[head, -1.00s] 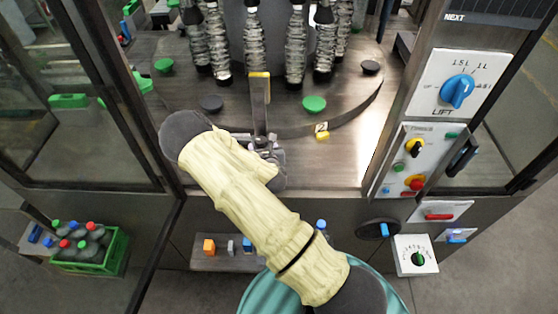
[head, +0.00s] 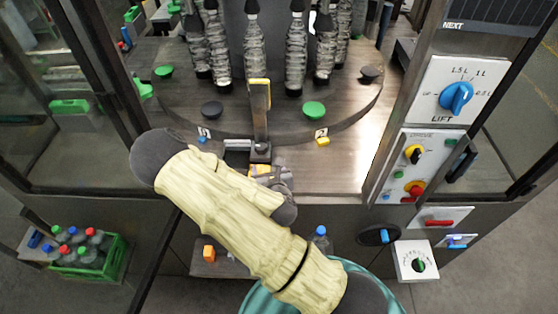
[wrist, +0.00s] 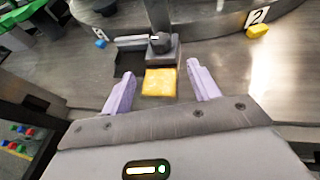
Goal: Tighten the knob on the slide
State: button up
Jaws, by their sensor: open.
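An upright grey post (head: 259,118) with a yellow top edge stands at the front of the round table. In the wrist view its base is a grey block (wrist: 170,55) with a small dark round part, likely the knob (wrist: 160,42). A yellow block (wrist: 160,82) sits just in front of that base; it also shows in the head view (head: 262,170). My gripper (wrist: 160,70) is open, its lilac fingers on either side of the yellow block with small gaps. In the head view my gripper (head: 272,180) is partly hidden by my arm.
The round table (head: 365,105) carries bottles and green and black discs. A small blue piece (head: 202,139) and a yellow piece (head: 322,141) sit at its front edge. A control panel (head: 415,165) stands right. A green crate (head: 90,268) of bottles is low left.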

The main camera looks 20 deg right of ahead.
jog(key=s+r+m+g+p, duration=0.2)
jog(key=s+r+m+g, duration=0.2)
jog(key=m, duration=1)
jog(key=s+r+m+g+y+p, duration=0.1)
jog(key=s+r+m+g+p, duration=0.2)
jog(key=r+m, duration=0.6)
jog(key=shift+s+r+m+g, duration=0.25)
jog(key=shift+s+m+g, duration=1.25)
jog(key=shift+m, duration=1.7)
jog(key=shift+s+d+t, duration=0.15)
jog(key=shift+s+t, duration=0.1)
jog(key=shift+t, duration=0.05)
